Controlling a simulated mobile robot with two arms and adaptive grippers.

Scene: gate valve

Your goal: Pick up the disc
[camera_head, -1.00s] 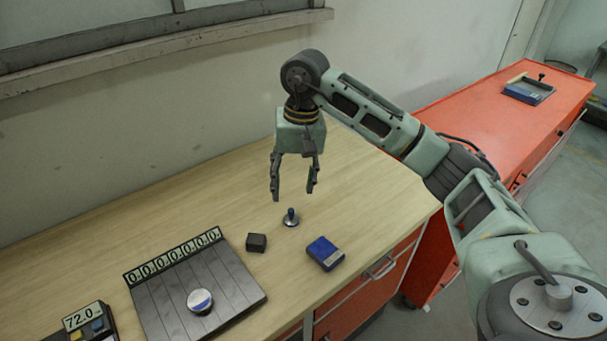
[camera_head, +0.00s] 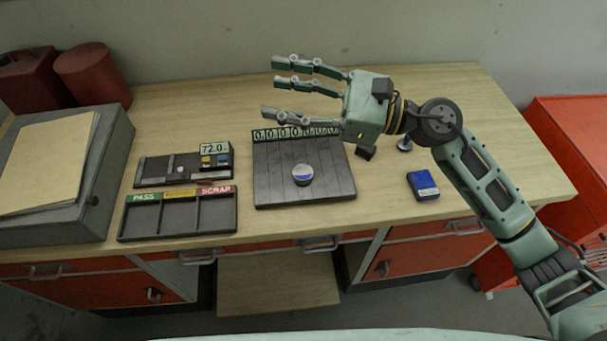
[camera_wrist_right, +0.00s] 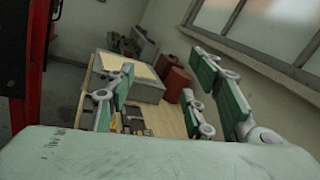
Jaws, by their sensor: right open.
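A small round disc (camera_head: 303,174), silver with a blue and white face, lies on the dark slatted plate (camera_head: 275,190) that has a row of zero digits along its back edge. My right gripper (camera_head: 290,84) is open and empty, its fingers pointing left above the back of the table, behind and above the disc. In the right wrist view the spread fingers (camera_wrist_right: 165,95) show with nothing between them; the disc cannot be made out there. My left gripper is not in view.
A tray marked PASS and SCRAP (camera_head: 178,218) and a device reading 72.0 (camera_head: 185,166) stand left of the plate. A blue box (camera_head: 423,185), a dark block (camera_head: 366,152) and a small knobbed piece (camera_head: 404,145) stand right. A grey case (camera_head: 95,200) and red containers (camera_head: 92,75) fill the left end.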

